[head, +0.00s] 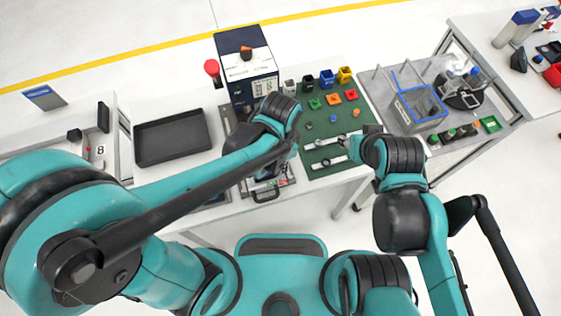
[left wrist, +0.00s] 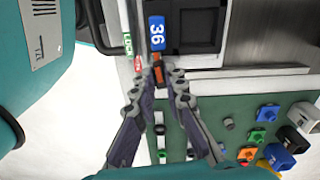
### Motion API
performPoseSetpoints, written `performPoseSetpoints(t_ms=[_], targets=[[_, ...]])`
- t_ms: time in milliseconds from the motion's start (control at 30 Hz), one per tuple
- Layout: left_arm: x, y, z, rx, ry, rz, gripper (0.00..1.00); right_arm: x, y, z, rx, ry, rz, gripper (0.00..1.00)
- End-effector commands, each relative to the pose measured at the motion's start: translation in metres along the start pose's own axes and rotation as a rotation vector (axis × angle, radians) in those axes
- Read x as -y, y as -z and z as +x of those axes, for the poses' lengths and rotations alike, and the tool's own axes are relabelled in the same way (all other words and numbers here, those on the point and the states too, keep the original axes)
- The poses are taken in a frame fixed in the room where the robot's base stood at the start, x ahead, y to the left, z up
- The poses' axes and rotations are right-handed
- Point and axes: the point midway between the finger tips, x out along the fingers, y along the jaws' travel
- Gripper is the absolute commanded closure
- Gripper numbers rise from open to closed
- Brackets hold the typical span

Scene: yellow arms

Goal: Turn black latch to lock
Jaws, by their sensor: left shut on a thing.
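The latch (left wrist: 158,72), a small dark piece with an orange-red part, sits below a blue label marked 36 (left wrist: 156,33) in the left wrist view. A green LOCK label (left wrist: 128,45) and a small red label (left wrist: 138,63) are to its left. My left gripper (left wrist: 157,82) has its fingertips on both sides of the latch and is shut on it. In the head view my left arm hides the latch and these fingertips. My right gripper (head: 352,143) is over the right part of the green mat; its fingers are too small to read.
The green mat (head: 318,172) holds coloured blocks and silver bars (head: 330,163). A black tray (head: 172,137) lies left.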

Motion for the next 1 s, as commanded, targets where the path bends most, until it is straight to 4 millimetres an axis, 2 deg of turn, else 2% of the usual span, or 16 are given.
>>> performPoseSetpoints(t_ms=[333, 900, 933, 1000], targets=[[0.0001, 0.0002, -0.0002, 0.000, 0.000, 0.143, 1.00, 0.0000, 0.0003, -0.0004, 0.000, 0.000, 0.000, 0.60], [0.0000, 0.0002, -0.0002, 0.000, 0.000, 0.171, 1.00, 0.0000, 0.0003, -0.0004, 0.000, 0.000, 0.000, 0.60], [0.0000, 0.0002, -0.0002, 0.000, 0.000, 0.171, 0.80, 0.0000, 0.0003, -0.0004, 0.000, 0.000, 0.000, 0.60], [0.0000, 0.0002, -0.0002, 0.000, 0.000, 0.170, 0.79, 0.0000, 0.0003, -0.0004, 0.000, 0.000, 0.000, 0.60]])
